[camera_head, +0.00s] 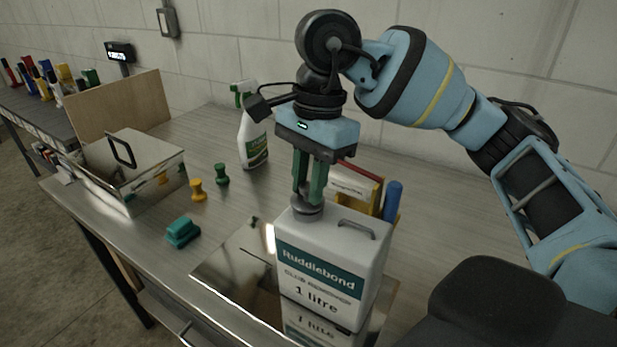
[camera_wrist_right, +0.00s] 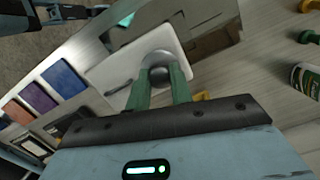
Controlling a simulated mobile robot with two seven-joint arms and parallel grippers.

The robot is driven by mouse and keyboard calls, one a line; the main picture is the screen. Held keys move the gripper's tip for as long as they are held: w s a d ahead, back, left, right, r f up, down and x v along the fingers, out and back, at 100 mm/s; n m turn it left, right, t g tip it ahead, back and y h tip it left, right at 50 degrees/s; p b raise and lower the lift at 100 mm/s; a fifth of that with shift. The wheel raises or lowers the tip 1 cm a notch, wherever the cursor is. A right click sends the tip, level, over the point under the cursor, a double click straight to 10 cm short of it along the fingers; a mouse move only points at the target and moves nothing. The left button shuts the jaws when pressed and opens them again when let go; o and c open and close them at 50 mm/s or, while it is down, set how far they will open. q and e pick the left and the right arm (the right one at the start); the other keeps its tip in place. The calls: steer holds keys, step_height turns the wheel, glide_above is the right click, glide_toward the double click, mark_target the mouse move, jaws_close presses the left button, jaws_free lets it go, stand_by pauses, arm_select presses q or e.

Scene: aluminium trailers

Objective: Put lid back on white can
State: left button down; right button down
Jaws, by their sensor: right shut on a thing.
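The white can (camera_head: 335,255), labelled "Ruddlebond 1 litre", stands upright on a shiny metal sheet near the bench's front edge. Its white top also shows in the wrist view (camera_wrist_right: 122,78). My right gripper (camera_head: 308,194) points straight down over the can's opening corner, its green fingers shut on the knob of the grey metal lid (camera_head: 307,208). The lid is at the opening, touching it or just above; I cannot tell whether it is seated. In the wrist view the lid's disc (camera_wrist_right: 159,56) shows beyond the fingertips (camera_wrist_right: 163,76). My left gripper is not in view.
A spray bottle (camera_head: 253,140) stands behind, left of the can. Green (camera_head: 221,174), yellow (camera_head: 197,190) and teal (camera_head: 182,232) pieces lie left. A metal box (camera_head: 130,170) stands farther left. A holder with a blue tube (camera_head: 391,200) is close behind the can. The metal sheet (camera_head: 232,268) is bare left of it.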

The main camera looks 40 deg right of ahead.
steer(key=shift+f, duration=0.1)
stand_by(0.7)
steer(key=c, duration=0.7)
jaws_free()
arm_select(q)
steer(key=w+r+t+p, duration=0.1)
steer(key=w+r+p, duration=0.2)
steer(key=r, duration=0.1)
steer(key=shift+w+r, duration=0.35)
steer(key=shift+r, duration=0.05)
arm_select(e)
steer(key=shift+r, duration=3.55)
jaws_close()
